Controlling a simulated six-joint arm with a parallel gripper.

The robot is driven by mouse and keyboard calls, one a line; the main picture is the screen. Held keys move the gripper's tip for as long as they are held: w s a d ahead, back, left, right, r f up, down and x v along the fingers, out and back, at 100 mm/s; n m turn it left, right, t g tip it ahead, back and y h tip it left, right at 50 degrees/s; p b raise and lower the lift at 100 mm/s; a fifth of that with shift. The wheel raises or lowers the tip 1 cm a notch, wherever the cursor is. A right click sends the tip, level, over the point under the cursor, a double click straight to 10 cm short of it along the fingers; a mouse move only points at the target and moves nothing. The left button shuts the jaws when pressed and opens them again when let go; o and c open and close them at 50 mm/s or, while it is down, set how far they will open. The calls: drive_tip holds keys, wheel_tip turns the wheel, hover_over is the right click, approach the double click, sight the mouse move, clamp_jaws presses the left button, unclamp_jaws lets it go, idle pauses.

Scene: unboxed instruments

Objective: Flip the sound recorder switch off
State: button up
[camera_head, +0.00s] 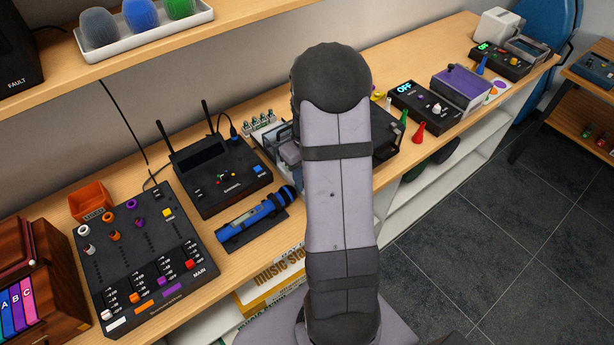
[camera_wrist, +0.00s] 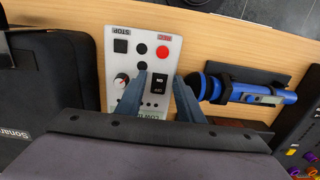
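In the wrist view, a white control panel (camera_wrist: 145,44) lies on the wooden shelf. It has a black square under the word STOP, a red round button under REC, a small dark button and a knob with a red mark. A black rocker switch (camera_wrist: 158,86) labelled ON sits low on the panel. My gripper (camera_wrist: 158,80) is open, its two blue-grey fingers apart on either side of the switch with nothing held. I cannot tell whether the fingertips touch the panel. The panel's lower edge is hidden by my gripper. In the head view my arm hides the switch.
A blue microphone-like device (camera_wrist: 248,92) lies on a dark holder close to my right finger. A black case (camera_wrist: 45,95) stands left of the panel. In the head view, a black mixer (camera_head: 150,255) and an antenna device (camera_head: 218,172) stand left of my arm.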

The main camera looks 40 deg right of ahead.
clamp_jaws()
drive_tip(key=shift+w+r+p, duration=0.1)
drive_tip(key=shift+r+p, duration=0.05)
drive_tip(key=shift+p, duration=0.2)
drive_tip(key=shift+w+r+g+p, duration=0.1)
drive_tip(key=shift+w+g+p, duration=0.1)
drive_tip(key=shift+g+p, duration=0.55)
drive_tip(key=shift+w+g+p, duration=0.2)
drive_tip(key=shift+g+p, duration=0.3)
drive_tip(key=shift+g, duration=0.25)
drive_tip(key=shift+o, duration=0.6)
unclamp_jaws()
